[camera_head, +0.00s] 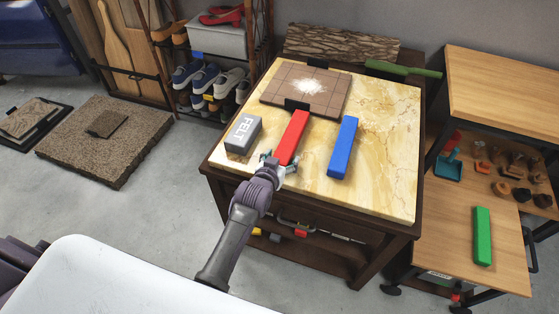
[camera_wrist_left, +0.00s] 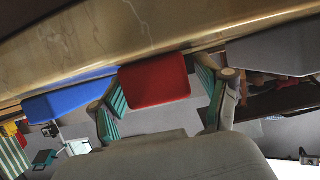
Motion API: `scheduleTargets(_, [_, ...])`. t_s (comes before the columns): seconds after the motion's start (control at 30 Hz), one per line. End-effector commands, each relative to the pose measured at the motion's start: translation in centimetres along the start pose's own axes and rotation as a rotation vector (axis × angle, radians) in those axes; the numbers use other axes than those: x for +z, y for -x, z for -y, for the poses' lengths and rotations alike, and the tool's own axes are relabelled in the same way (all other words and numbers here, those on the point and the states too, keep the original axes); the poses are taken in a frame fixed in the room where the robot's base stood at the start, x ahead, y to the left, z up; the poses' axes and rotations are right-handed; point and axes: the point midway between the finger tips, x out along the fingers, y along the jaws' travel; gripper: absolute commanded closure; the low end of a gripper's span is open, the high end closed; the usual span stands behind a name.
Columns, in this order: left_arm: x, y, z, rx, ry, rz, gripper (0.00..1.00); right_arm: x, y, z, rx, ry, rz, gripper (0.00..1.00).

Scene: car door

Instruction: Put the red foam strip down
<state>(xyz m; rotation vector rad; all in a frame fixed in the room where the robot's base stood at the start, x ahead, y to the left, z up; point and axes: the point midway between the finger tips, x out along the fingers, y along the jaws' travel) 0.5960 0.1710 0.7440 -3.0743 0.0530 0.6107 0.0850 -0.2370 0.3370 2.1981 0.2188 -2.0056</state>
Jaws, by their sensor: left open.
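The red foam strip (camera_head: 292,137) lies on the marble-topped table, between a grey block marked FELT (camera_head: 243,134) and a blue strip (camera_head: 343,147). My left gripper (camera_head: 278,160) is at the strip's near end, with its jaws open. In the left wrist view, the end of the red strip (camera_wrist_left: 154,80) shows between the spread fingers of my left gripper (camera_wrist_left: 160,105), with visible gaps at both sides. The blue strip (camera_wrist_left: 68,99) shows to the left there. My right gripper is not in view.
The marble tabletop (camera_head: 385,185) is bare in front of and right of the blue strip. A brown tiled board (camera_head: 330,92) with white powder lies behind the strips. A green strip (camera_head: 482,235) lies on a wooden surface at the right.

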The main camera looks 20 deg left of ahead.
Motion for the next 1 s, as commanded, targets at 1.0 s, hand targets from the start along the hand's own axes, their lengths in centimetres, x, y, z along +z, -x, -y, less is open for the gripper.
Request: scheduleTargets(1.0, [-0.1, 12.1, 0.0, 0.000, -0.001, 0.000, 0.24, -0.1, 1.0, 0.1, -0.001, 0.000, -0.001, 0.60])
